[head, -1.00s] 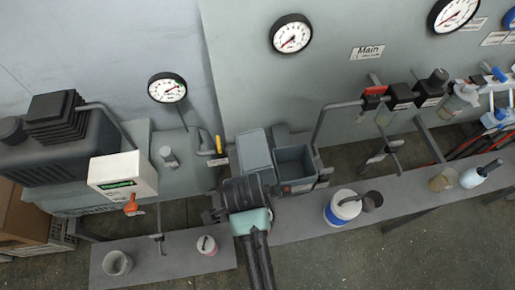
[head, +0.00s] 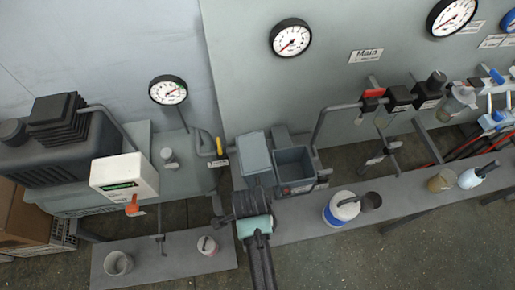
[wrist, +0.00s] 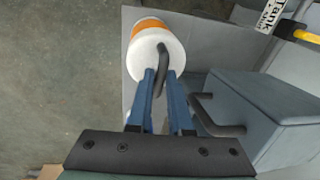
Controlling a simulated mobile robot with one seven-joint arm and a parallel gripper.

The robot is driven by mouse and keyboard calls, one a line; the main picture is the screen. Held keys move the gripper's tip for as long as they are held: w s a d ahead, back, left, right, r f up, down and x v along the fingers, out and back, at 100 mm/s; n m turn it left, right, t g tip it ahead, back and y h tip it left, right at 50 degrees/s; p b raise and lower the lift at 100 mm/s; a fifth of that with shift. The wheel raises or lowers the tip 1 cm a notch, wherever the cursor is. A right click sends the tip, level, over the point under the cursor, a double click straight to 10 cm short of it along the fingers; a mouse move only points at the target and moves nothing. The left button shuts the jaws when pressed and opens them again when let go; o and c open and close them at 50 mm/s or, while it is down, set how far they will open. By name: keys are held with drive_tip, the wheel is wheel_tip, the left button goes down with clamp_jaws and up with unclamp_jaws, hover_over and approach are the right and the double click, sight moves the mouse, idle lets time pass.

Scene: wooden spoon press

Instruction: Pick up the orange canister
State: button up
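The orange canister (wrist: 153,48) is white with an orange band and a dark grey bent handle (wrist: 161,68). It shows at the top middle of the wrist view. My gripper (wrist: 162,76) has two blue fingers with a gap between them, and the handle shows between their tips. I cannot tell whether a finger touches it. In the head view my arm (head: 252,222) reaches over the bench, and its wrist hides the fingers. I cannot make out the orange canister there.
A grey bin (head: 293,165) stands just beyond my wrist. A blue-banded white canister (head: 341,208) stands on the bench to the right. A small pink-banded cup (head: 207,246) and a grey cup (head: 118,263) stand on the left bench. In the wrist view a grey box (wrist: 262,110) is close on the right.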

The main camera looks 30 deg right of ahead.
clamp_jaws()
idle(0.9)
drive_tip(key=shift+r, duration=0.1)
